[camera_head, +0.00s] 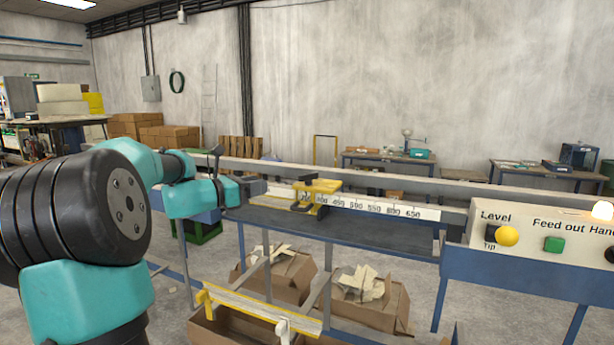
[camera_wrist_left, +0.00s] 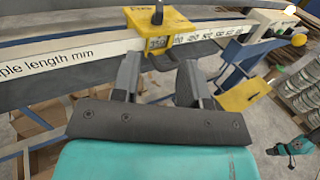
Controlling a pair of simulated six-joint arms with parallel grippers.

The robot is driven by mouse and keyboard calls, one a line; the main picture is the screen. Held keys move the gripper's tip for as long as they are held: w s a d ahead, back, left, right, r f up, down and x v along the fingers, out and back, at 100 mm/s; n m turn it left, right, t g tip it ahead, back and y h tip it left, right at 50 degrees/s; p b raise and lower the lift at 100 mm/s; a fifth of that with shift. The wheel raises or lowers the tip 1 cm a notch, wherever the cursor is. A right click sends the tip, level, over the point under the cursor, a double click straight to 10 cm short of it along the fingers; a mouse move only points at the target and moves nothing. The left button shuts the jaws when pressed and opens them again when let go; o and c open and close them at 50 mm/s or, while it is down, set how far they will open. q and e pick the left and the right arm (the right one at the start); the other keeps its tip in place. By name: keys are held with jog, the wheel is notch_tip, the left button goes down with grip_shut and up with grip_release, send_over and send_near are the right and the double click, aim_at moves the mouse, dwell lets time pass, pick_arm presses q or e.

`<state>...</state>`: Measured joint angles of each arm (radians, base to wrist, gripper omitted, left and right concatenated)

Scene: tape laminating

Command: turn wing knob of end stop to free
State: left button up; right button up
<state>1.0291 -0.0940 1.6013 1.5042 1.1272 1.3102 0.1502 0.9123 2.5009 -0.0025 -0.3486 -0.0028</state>
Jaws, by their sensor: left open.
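The yellow end stop (camera_head: 322,186) sits on the white length scale (camera_head: 385,207) of the rail. A black wing knob (camera_head: 306,178) is on its top; its turn position is too small to read. My left gripper (camera_head: 266,188) is just left of the end stop, apart from it. In the left wrist view, the end stop (camera_wrist_left: 166,40) lies ahead of my left gripper (camera_wrist_left: 158,72), whose fingers are spread with nothing between them. There the wing knob (camera_wrist_left: 157,14) shows at the top edge, and a dark tab (camera_wrist_left: 164,61) juts from the end stop toward the fingers.
A control panel (camera_head: 540,236) with a yellow knob (camera_head: 507,236) and a green button (camera_head: 554,244) stands at the right. A dark bench surface (camera_head: 350,233) runs below the rail. Cardboard boxes (camera_head: 372,310) with scraps lie underneath.

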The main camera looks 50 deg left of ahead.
aim_at(309, 174)
pick_arm(q)
jog(key=w, duration=0.5)
jog(key=w+d, duration=0.1)
jog(key=w, duration=1.1)
jog(key=shift+w+d, duration=0.2)
jog(key=shift+d, duration=0.2)
grip_shut()
jog(key=shift+n+y, duration=0.8)
jog(key=shift+y, duration=0.4)
jog(key=shift+n+y, duration=0.8)
jog(key=shift+y, duration=0.5)
jog(key=shift+n+g+y, duration=0.8)
jog(key=shift+n+y, duration=0.7)
jog(key=shift+y, duration=0.7)
